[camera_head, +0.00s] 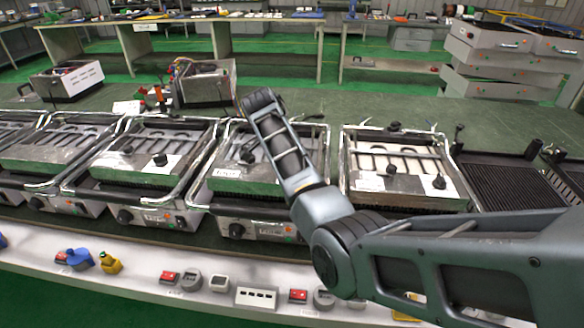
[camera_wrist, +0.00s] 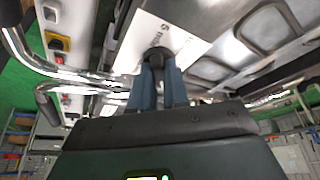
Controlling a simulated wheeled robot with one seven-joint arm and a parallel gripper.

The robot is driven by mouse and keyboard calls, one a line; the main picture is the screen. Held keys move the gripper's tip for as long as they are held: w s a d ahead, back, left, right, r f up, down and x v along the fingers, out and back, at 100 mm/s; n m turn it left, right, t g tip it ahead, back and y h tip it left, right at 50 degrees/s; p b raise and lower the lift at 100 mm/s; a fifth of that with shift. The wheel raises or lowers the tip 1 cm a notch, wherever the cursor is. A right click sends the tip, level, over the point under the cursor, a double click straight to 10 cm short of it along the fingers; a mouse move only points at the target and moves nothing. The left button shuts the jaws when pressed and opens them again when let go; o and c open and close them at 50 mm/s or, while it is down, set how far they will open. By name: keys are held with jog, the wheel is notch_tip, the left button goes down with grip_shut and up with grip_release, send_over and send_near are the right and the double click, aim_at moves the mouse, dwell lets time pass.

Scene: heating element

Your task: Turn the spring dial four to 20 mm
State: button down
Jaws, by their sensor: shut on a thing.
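A black round spring dial (camera_wrist: 156,55) shows in the wrist view beside a white printed label on a metal unit. The two blue-grey fingers of my gripper (camera_wrist: 158,84) are shut on its stem, and its top shows between the fingertips. The dial's scale reading cannot be made out. In the head view my forearm reaches over the heating unit (camera_head: 222,184) in the middle of the row. My fingertips are hidden there, and I cannot tell for sure which knob they hold.
More heating units stand side by side, one (camera_head: 405,190) to the right with black knobs. Chrome tube handles (camera_wrist: 65,75) run close to the left of my gripper. A white ledge (camera_head: 140,282) with switches runs along the front.

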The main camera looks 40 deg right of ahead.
jog(key=shift+s+f+m+g+b, duration=0.1)
jog(key=shift+f+m+g+b, duration=0.25)
jog(key=shift+m, duration=0.45)
jog(key=c, duration=1.1)
grip_release()
jog(key=shift+r, duration=0.15)
jog(key=shift+r, duration=0.1)
jog(key=shift+b+v, duration=0.65)
jog(key=shift+v, duration=3.15)
jog(key=shift+d, duration=0.1)
